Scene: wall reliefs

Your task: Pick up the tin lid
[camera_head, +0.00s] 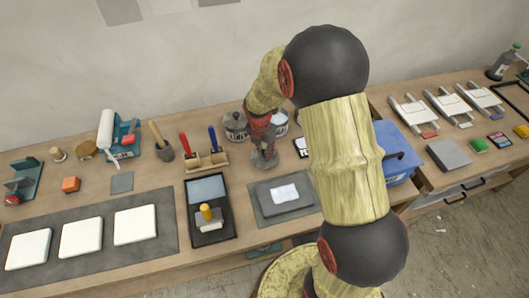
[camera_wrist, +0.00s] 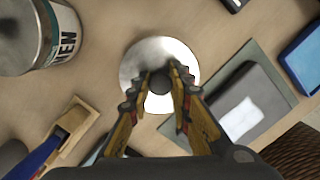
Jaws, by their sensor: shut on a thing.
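The tin lid (camera_wrist: 142,58) is a round, shiny metal disc with a dark knob in its middle, seen in the wrist view. My gripper (camera_wrist: 160,88) is over it, with its fingers closed on the knob. In the head view, the lid (camera_head: 264,164) shows as a small grey disc under my gripper (camera_head: 263,150), at or close above the wooden bench. I cannot tell whether it touches the bench. A labelled metal tin (camera_wrist: 35,38) stands at the upper left of the wrist view. Behind my gripper in the head view are a lidded tin (camera_head: 235,125) and another tin (camera_head: 279,121), partly hidden.
A wooden rack with red and blue-handled tools (camera_head: 206,160) stands left of my gripper. A grey slab with white paper (camera_head: 284,193) lies in front. A blue box (camera_head: 398,150) stands to the right, partly behind my arm. Three white tiles (camera_head: 81,237) lie on a grey mat.

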